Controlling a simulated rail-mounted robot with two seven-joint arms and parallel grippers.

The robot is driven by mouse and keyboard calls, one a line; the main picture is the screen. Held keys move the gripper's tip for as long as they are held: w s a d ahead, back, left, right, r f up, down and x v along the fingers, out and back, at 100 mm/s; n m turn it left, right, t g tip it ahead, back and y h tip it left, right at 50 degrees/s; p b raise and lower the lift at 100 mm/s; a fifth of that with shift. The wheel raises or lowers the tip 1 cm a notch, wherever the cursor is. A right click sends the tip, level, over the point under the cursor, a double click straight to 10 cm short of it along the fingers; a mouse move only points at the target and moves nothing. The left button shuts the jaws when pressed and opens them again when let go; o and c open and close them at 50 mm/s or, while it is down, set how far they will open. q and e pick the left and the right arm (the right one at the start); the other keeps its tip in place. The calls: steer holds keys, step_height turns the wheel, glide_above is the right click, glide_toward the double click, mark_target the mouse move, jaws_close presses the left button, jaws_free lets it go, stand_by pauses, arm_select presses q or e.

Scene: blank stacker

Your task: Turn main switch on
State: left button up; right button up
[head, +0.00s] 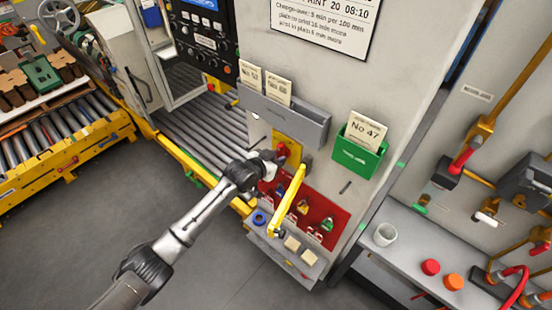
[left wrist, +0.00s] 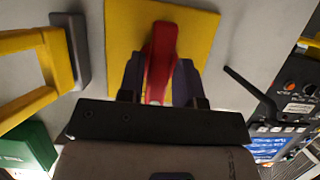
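The main switch is a red handle (head: 282,149) on a yellow plate (head: 292,143) on the machine's grey front. In the left wrist view the red handle (left wrist: 161,60) stands upright in front of the yellow plate (left wrist: 122,35), with a dark part on both sides of it. My left gripper (head: 270,160) is right at the switch. In the left wrist view its dark fingers (left wrist: 163,98) are apart, one on each side of the handle's lower part. Whether they touch it is hidden. My right gripper is not in view.
A yellow bar handle (head: 289,200) juts out just right of the switch. Below is a red board (head: 322,212) with padlocks. A control panel (head: 205,38) is at upper left.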

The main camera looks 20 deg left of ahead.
arm_select(q)
steer(key=shift+o, duration=1.4)
steer(key=p+v, duration=0.1)
steer(key=v, duration=1.2)
steer(key=shift+s+r, duration=0.2)
steer(key=shift+s, duration=0.15)
steer(key=shift+a, duration=0.1)
